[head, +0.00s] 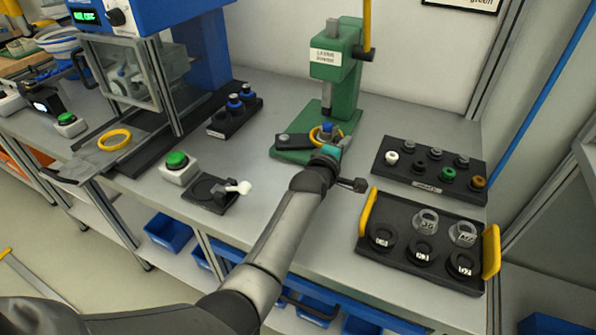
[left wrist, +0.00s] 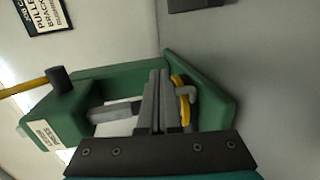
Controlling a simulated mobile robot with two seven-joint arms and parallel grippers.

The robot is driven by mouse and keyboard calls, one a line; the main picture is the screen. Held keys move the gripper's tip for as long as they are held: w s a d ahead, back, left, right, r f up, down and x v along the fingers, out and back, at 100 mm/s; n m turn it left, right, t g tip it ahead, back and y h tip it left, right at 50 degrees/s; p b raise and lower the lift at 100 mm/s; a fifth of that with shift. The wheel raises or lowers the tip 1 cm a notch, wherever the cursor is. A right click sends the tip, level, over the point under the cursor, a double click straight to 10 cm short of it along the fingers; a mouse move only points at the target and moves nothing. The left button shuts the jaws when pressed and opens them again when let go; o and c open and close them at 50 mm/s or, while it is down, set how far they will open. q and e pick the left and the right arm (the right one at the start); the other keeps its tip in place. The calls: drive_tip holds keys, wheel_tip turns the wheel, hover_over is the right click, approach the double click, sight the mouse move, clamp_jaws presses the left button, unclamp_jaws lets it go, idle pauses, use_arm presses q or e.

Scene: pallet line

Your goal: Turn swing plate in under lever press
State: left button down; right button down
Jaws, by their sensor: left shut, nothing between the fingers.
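The green lever press (head: 345,85) stands at the back of the bench, its ram above a green base. A dark plate (head: 295,141), which looks like the swing plate, lies on the base toward the left. My right gripper is not in view.
Right of the press are a black rack (head: 430,168) of small knobs and a black tray (head: 397,218) with yellow handles. At left are a green button box (head: 177,167), a black fixture with a white lever (head: 233,188) and a blue machine (head: 203,60). Bench front centre is mostly clear.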

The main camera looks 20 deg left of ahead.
use_arm(q)
drive_tip(key=shift+w, duration=0.6)
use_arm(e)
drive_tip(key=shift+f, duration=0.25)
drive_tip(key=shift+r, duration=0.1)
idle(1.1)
